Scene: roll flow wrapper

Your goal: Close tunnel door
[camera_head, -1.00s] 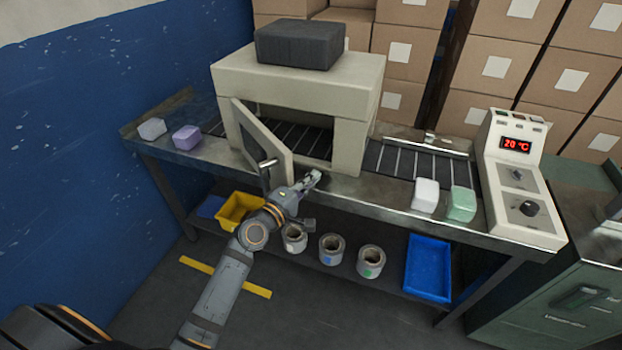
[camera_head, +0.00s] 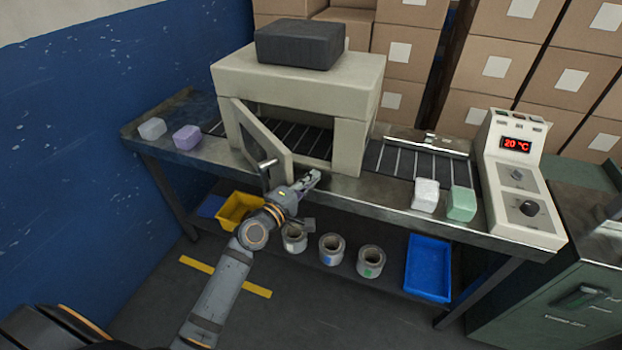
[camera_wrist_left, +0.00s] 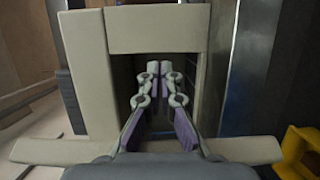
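The tunnel (camera_head: 353,150) is a beige box over the conveyor, with a dark block (camera_head: 300,44) on top. Its door (camera_head: 262,138) stands open, hinged at the left of the opening and swung out toward the front. A handle (camera_head: 266,163) sticks out from the door's outer face. My left gripper (camera_head: 316,175) is in front of the opening, to the right of the door's free edge. In the left wrist view its two fingers (camera_wrist_left: 159,70) are together with nothing seen between them, pointing at the tunnel. Contact with the door cannot be told. My right gripper is out of view.
The table edge (camera_head: 395,205) runs below the opening. White and green blocks (camera_head: 461,204) sit right, near the control panel (camera_head: 520,180). White and purple blocks (camera_head: 187,138) sit left. Below are a yellow bin (camera_head: 240,208), several rolls (camera_head: 331,249) and a blue tray (camera_head: 428,266).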

